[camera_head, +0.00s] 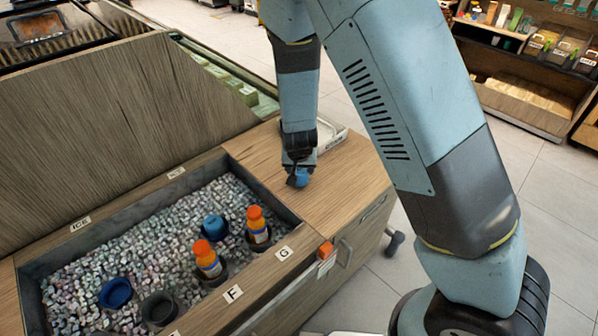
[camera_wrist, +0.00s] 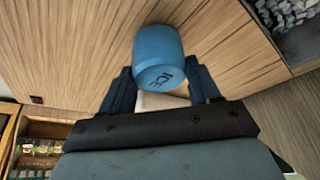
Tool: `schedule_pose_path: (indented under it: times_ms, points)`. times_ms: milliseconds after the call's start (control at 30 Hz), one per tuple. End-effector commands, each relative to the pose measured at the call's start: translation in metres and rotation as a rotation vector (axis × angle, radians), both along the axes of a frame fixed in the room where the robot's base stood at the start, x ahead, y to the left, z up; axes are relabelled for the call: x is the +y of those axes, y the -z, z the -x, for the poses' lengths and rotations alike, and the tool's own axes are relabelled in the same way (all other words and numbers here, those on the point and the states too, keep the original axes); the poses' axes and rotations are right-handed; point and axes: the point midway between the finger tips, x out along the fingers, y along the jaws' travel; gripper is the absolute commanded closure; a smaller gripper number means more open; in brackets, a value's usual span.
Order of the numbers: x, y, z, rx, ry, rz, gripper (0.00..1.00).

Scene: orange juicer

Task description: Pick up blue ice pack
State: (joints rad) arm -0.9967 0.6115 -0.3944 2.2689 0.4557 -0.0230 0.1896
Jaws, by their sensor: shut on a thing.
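The blue ice pack (camera_wrist: 158,55) is a rounded blue cylinder with "ICE" lettering on its end. In the wrist view it sits between the fingers of my gripper (camera_wrist: 163,88), which is shut on it. In the head view the ice pack (camera_head: 302,178) shows as a small blue shape at my gripper (camera_head: 298,172), over the wooden counter top right of the ice bin. My wrist hides part of it there. I cannot tell whether it touches the counter.
The dark-rimmed ice bin (camera_head: 262,184) holds ice, orange-capped bottles (camera_head: 258,226) (camera_head: 208,260), a blue item (camera_head: 215,227), a blue ring (camera_head: 116,293) and a dark ring (camera_head: 159,309). An orange block (camera_head: 326,250) is at the counter's front edge.

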Motion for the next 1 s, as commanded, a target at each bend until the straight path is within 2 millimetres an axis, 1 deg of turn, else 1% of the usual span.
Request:
schedule_pose_path:
  times_ms: [100, 600, 700, 1000]
  points:
    - [0.001, -0.019, 0.000, -0.003, -0.002, -0.003, 0.73]
    - [0.004, -0.070, 0.044, -0.001, -0.003, -0.001, 0.73]
    - [0.005, -0.079, 0.052, -0.001, -0.004, -0.001, 0.73]
    - [0.007, -0.092, 0.083, -0.001, -0.004, -0.001, 0.73]
